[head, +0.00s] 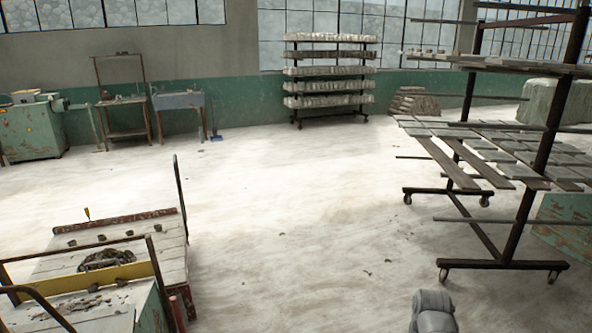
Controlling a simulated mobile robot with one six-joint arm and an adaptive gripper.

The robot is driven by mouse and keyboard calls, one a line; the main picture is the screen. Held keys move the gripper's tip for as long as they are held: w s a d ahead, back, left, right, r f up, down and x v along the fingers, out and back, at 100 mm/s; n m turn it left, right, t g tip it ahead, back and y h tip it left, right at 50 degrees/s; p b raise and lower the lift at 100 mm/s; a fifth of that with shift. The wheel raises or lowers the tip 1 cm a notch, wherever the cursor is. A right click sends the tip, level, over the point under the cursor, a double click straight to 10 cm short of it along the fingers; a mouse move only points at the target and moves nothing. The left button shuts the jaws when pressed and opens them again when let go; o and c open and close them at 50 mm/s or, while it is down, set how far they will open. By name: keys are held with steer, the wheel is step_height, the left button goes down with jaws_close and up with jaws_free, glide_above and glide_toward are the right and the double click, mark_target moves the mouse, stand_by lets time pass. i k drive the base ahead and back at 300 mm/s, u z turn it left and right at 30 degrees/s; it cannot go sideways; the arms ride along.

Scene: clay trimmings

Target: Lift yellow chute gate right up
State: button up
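The yellow chute gate (90,278) is at the lower left of the head view. It is a long yellow board set across a pale plank-topped bench (50,265), near a thin dark rail frame. Dark clay trimmings (106,259) lie in a heap just behind it, and more scraps lie in front. I cannot tell how far down the gate sits. My gripper is not in view. A grey rounded part at the bottom edge, right of centre, looks like part of my arm, well to the right of the gate.
A wheeled rack (525,200) with boards of tiles stands at right. A loaded shelf trolley (330,80), small work tables and a green machine (32,130) line the back wall. A dark upright post (181,198) rises at the bench's far right corner.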

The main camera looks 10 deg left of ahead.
mark_target(78, 282)
steer(key=z, duration=0.05)
steer(key=i, duration=1.6)
steer(key=u, duration=1.75)
steer(key=i, duration=1.3)
